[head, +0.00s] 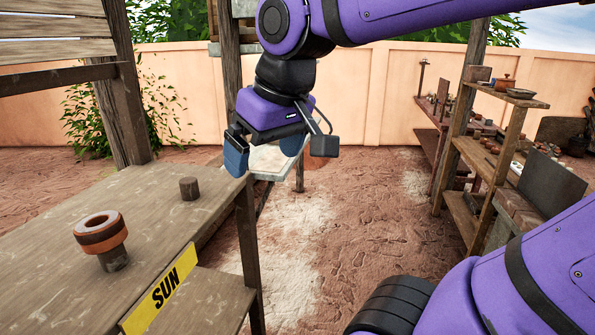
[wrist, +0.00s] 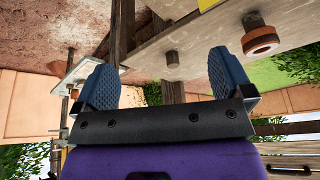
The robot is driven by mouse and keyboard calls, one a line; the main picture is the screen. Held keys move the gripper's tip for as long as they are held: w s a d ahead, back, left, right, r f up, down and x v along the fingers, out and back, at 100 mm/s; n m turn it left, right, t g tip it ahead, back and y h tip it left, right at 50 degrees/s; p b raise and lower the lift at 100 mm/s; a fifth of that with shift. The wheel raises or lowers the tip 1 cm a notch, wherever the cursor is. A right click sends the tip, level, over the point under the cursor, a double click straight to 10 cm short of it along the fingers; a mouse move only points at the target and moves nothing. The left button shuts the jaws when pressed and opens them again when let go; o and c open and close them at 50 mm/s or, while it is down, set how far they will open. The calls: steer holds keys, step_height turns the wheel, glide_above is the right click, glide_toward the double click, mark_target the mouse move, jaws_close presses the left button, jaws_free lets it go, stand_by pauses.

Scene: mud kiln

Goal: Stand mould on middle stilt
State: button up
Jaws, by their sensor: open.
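The mould (head: 100,236), a round orange-brown ring with a pale hollow centre, sits on top of a short dark stilt (head: 116,262) near the front of the wooden bench (head: 60,215). In the wrist view the mould (wrist: 261,42) shows at the upper right. A second short stilt (head: 189,188) stands bare farther back near the bench's right edge; it also shows in the wrist view (wrist: 172,60). No other stilt is in view, so I cannot tell which is the middle one. My gripper (head: 264,154) is open and empty, beyond the bare stilt and apart from the mould.
A pale table (head: 268,163) stands behind my gripper. Wooden posts (head: 112,85) rise at the bench's back. Shelves (head: 490,150) with pottery stand at the right. Open dirt floor lies between.

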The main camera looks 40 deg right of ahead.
steer(key=shift+m+t+h, duration=0.3)
steer(key=shift+m+t, duration=0.1)
steer(key=shift+t, duration=0.2)
steer(key=s+d+f, duration=0.1)
steer(key=s+f, duration=0.1)
steer(key=s+d+f, duration=0.1)
steer(key=s, duration=0.1)
steer(key=shift+d, duration=0.3)
